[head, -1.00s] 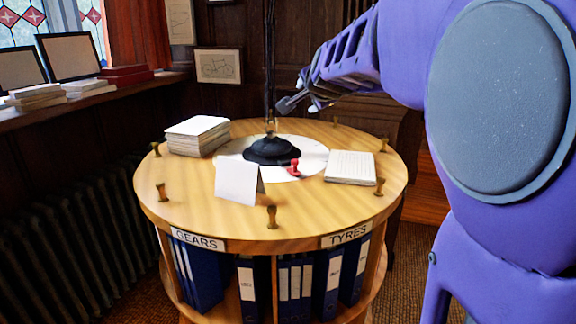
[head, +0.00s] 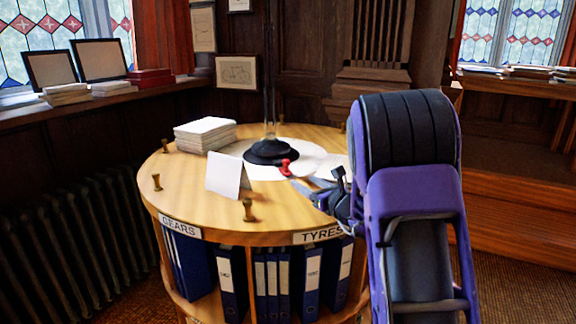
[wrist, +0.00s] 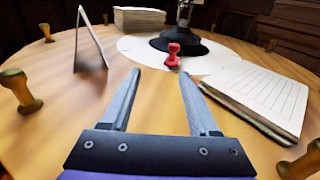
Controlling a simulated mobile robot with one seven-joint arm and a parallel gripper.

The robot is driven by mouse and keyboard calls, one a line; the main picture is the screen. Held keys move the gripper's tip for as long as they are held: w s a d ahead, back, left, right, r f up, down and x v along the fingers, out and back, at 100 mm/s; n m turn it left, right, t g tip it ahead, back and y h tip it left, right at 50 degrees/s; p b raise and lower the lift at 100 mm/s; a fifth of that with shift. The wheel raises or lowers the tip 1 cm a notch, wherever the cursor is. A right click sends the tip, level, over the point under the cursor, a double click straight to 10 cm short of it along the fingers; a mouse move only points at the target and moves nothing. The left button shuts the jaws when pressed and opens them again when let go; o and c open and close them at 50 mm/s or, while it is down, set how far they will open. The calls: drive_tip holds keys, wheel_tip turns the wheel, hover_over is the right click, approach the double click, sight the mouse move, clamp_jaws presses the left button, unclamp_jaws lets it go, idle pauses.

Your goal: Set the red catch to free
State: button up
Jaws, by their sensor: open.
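The red catch (head: 285,168) is a small red knob on the white disc (head: 317,157) at the centre of the round table, beside the black lamp base. In the wrist view the red catch (wrist: 173,54) stands just beyond my fingertips, roughly midway between them. My gripper (head: 300,181) reaches in from the right, low over the tabletop. In the wrist view my gripper (wrist: 165,76) is open, with its two fingers wide apart and nothing between them. The catch looks apart from the fingers. Any marking for its settings is too small to read.
A folded white card (head: 226,176) stands left of the gripper. A lined pad (wrist: 262,95) lies close to the right finger. A paper stack (head: 205,134) sits at the back left. Brass pegs (head: 248,211) stand around the rim. The black lamp base (head: 271,151) is behind the catch.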

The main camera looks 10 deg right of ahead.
sight(288, 162)
drive_tip(key=shift+d+f+m+t+h, duration=0.1)
drive_tip(key=shift+d+m+t+h, duration=0.5)
drive_tip(key=shift+d, duration=0.45)
drive_tip(key=shift+w, duration=0.35)
drive_tip(key=x, duration=1.6)
drive_tip(key=shift+w+a+f, duration=0.1)
drive_tip(key=shift+w+a, duration=0.2)
drive_tip(key=shift+a, duration=0.05)
clamp_jaws()
